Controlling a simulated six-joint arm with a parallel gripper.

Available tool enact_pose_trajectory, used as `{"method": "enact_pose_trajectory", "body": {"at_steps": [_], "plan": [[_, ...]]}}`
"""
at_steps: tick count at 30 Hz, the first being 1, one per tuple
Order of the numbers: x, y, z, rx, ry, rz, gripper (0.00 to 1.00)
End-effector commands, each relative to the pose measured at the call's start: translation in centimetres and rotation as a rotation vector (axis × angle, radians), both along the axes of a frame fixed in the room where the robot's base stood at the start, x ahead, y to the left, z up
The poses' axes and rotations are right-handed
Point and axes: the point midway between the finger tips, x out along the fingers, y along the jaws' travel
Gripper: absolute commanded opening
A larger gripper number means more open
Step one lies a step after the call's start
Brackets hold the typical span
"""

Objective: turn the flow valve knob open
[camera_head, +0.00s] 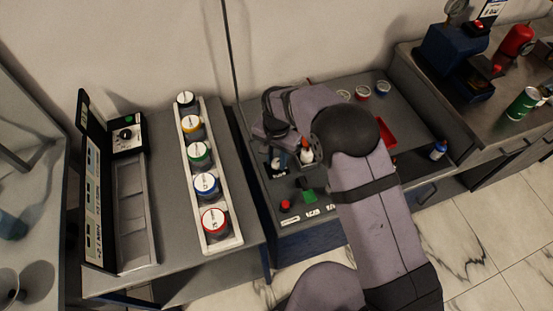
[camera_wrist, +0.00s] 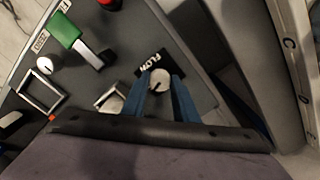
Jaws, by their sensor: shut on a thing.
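The flow valve knob (camera_wrist: 160,78) is a small pale round knob with a dark mark on its face, in the middle of the wrist view. It sits on the grey panel beside a black label reading FLOW (camera_wrist: 154,64). My gripper (camera_wrist: 165,90) has its two blue fingers on either side of the knob, shut on it. In the head view my gripper (camera_head: 277,148) reaches down to the back left of the grey panel (camera_head: 262,187), and the arm and fingers hide the knob there.
A green lever (camera_wrist: 65,30) and a square metal frame (camera_wrist: 42,92) are on the same panel. In the head view a red button (camera_head: 285,205) is near its front. A rack of coloured jars (camera_head: 201,157) stands on the left bench. Red tray (camera_head: 386,133) lies right of my arm.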

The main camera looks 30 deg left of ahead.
Motion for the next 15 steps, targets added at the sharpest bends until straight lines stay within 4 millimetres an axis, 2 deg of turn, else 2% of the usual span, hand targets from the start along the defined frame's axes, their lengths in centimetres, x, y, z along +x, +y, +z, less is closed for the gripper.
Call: {"method": "enact_pose_trajectory", "body": {"at_steps": [15], "plan": [[0.04, 0.00, 0.03, 0.001, -0.001, 0.486, 0.04]]}}
